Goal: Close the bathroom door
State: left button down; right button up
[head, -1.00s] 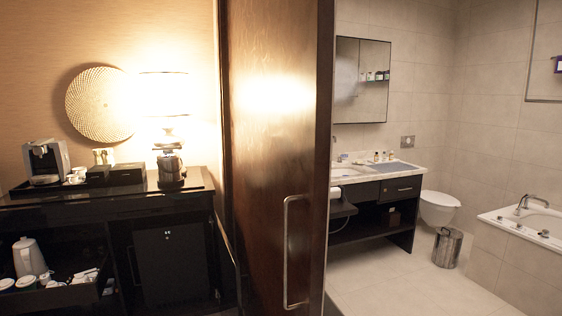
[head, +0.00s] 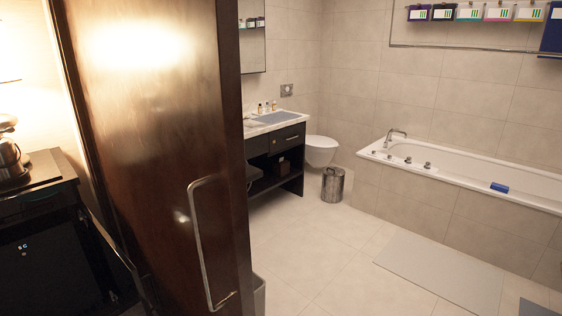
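The bathroom door (head: 150,140) is a tall dark brown wooden panel at the left of the head view. It stands open, with the bathroom in plain sight to its right. A long silver bar handle (head: 199,240) is fixed upright on its face near the right edge. Light reflects off the upper part of the panel. The door's bottom edge is out of the picture. Neither of my grippers shows in the head view.
Left of the door is a dark minibar cabinet (head: 45,245) with a kettle-like metal item (head: 10,160) on top. Inside the bathroom are a vanity (head: 275,150), a toilet (head: 320,150), a metal bin (head: 333,186) and a bathtub (head: 450,165). The tiled floor (head: 320,240) is largely clear.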

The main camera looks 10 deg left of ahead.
aim_at(160, 80)
jog(key=i+j, duration=0.15)
jog(key=j, duration=0.25)
jog(key=i+j, duration=0.1)
jog(key=j, duration=0.25)
jog(key=i+j, duration=0.15)
jog(key=j, duration=0.25)
jog(key=i+j, duration=0.15)
jog(key=j, duration=0.2)
jog(key=i+j, duration=0.15)
jog(key=j, duration=0.25)
